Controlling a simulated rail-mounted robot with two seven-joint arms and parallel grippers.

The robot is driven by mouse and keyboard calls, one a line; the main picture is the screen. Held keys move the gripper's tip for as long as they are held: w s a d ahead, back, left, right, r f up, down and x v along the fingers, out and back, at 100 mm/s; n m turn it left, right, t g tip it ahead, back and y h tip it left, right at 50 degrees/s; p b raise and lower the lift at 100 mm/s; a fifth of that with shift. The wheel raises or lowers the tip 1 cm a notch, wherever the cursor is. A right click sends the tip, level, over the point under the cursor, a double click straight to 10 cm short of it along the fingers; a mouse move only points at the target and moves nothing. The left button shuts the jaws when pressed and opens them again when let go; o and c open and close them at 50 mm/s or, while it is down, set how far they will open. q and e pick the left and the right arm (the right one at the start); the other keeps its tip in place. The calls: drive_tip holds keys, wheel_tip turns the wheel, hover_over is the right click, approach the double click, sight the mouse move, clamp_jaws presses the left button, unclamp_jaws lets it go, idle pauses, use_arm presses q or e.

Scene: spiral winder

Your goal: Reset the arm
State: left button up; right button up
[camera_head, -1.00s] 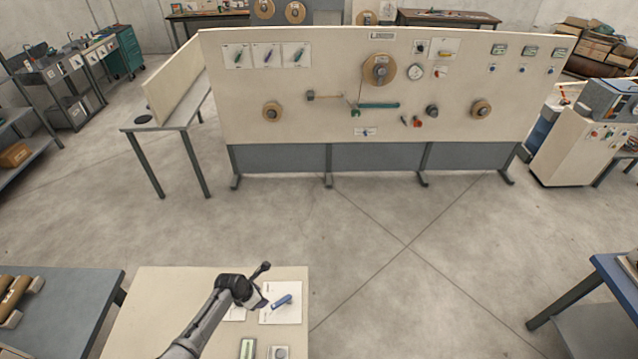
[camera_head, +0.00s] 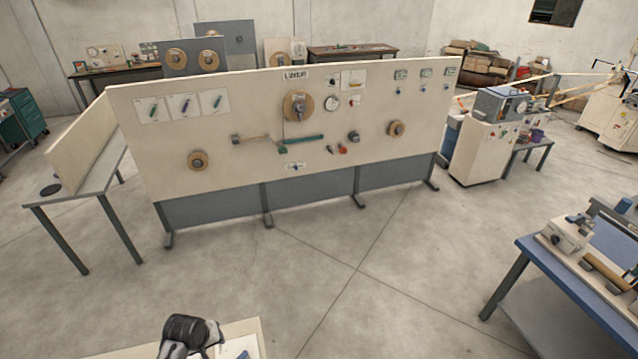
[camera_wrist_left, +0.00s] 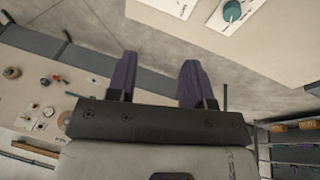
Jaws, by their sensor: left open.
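My left arm's dark end (camera_head: 190,335) shows at the bottom edge of the head view, over the corner of a cream table (camera_head: 250,335). Its fingers are cut off or hidden there. In the left wrist view my left gripper (camera_wrist_left: 157,78) has two purple fingers standing apart with nothing between them. It is open and empty. A large cream panel (camera_head: 350,95) stands well ahead of the arm. A teal-handled bar (camera_head: 300,138) is mounted across the panel's middle, below a wooden disc (camera_head: 298,106). My right gripper is not in view.
Bare concrete floor (camera_head: 370,260) lies between the cream table and the panel. A blue table (camera_head: 550,270) with devices stands at the right. A grey side table (camera_head: 85,195) stands at the left. A cream cabinet (camera_head: 480,150) stands beyond the panel's right end.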

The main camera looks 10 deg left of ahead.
use_arm(q)
drive_tip(key=d+r+m+t+y, duration=0.1)
drive_tip(key=d+r+m, duration=0.1)
drive_tip(key=r+m, duration=0.15)
drive_tip(key=d+r+m+t, duration=0.1)
drive_tip(key=d+r+m, duration=0.15)
drive_tip(key=r, duration=0.25)
drive_tip(key=s+d+r+m+t, duration=0.2)
drive_tip(key=s+d+r+m, duration=0.1)
drive_tip(key=s+d+r, duration=0.7)
drive_tip(key=s+d+f+g, duration=0.1)
drive_tip(key=s+f, duration=0.1)
drive_tip(key=s, duration=0.4)
drive_tip(key=s+d+f+g, duration=0.1)
drive_tip(key=s+f, duration=0.2)
drive_tip(key=s, duration=0.3)
drive_tip(key=s+d+f+g+h, duration=0.1)
drive_tip(key=s+f, duration=0.2)
drive_tip(key=s, duration=0.3)
drive_tip(key=shift+d+f+m+g, duration=0.25)
drive_tip(key=shift+m+g, duration=0.05)
drive_tip(key=shift+g, duration=0.1)
drive_tip(key=shift+s, duration=0.1)
